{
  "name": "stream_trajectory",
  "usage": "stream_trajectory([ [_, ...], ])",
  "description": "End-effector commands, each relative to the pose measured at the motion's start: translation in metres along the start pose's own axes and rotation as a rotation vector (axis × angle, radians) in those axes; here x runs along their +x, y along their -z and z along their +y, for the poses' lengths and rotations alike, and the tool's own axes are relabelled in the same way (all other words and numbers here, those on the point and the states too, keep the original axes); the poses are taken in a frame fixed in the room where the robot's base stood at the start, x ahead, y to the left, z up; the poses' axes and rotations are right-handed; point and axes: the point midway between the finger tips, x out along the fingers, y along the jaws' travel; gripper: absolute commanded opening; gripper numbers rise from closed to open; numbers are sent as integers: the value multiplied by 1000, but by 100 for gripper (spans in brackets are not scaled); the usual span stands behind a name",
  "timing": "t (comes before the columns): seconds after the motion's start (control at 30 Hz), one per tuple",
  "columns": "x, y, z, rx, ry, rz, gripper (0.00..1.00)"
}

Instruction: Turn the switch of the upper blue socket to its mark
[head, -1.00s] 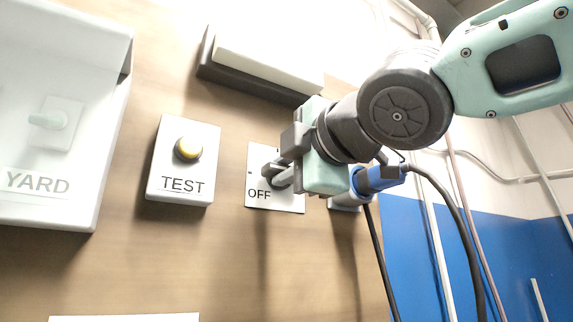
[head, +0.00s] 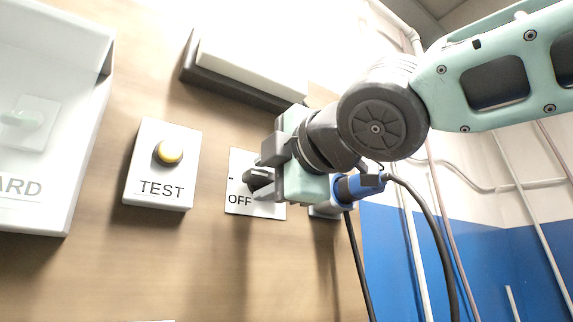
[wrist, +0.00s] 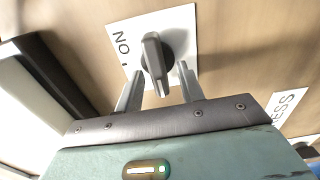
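A white switch plate (head: 238,167) with a dark grey turning handle (head: 256,180) is on the wooden wall; OFF is printed at its lower left. In the wrist view, the handle (wrist: 154,58) points roughly up and down the picture, with ON and a small dark mark at its left. My gripper (wrist: 160,90) is open, with its grey fingers apart on either side of the handle's near end; contact cannot be told. In the head view my gripper (head: 266,172) covers the plate's right side. A blue plug (head: 355,187) with a black cable sits right of it.
A white TEST box (head: 160,190) with a yellow button is left of the plate. A larger white box (head: 60,120) stands further left. A dark-edged white panel (head: 250,75) is above. Black cables hang at the right. The wall below the plate is clear.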

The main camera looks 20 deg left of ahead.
Motion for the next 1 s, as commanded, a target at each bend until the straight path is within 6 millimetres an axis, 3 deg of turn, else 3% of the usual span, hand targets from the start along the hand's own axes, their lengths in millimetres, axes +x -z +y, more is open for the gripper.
stream_trajectory([
  [0.27,-16,0,3,-2,-1,0,38],
  [0.63,-93,1,2,1,-3,3,38],
  [1.0,-118,2,-4,2,-2,5,38],
])
